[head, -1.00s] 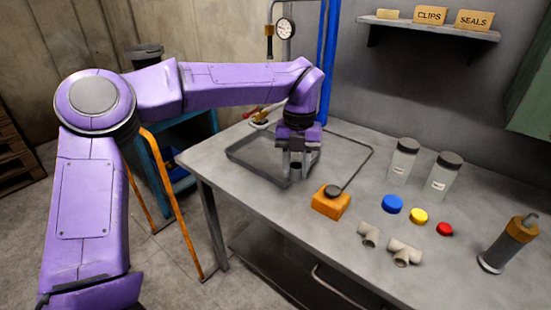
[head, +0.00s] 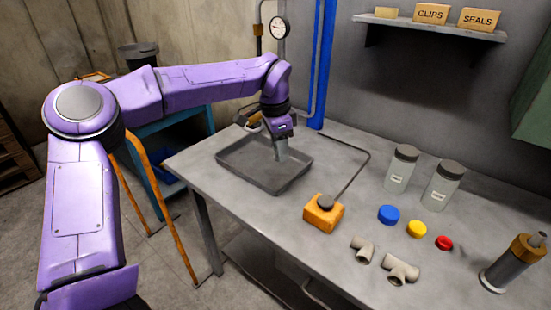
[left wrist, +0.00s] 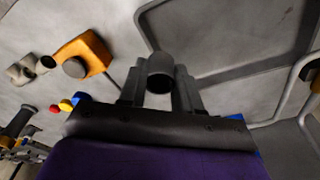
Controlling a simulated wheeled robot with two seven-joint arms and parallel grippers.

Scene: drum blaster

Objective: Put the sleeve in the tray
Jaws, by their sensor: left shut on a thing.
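The tray (head: 235,163) is a shallow dark grey pan at the back left of the bench; part of it also shows in the left wrist view (left wrist: 225,35). My left gripper (head: 281,150) is over the tray, pointing down at a slight tilt. In the left wrist view my left gripper (left wrist: 159,85) is shut on the sleeve (left wrist: 160,72), a short dark grey cylinder between the fingers. In the head view the sleeve is hard to tell from the fingers. I cannot tell its height above the tray floor. My right gripper is not in view.
An orange block (head: 323,213) with a dark knob stands right of the tray. Pipe fittings (head: 401,270), coloured caps (head: 388,215), two jars (head: 402,168) and an orange-topped cylinder (head: 515,262) occupy the right side. A blue pipe (head: 322,70) rises behind the bench.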

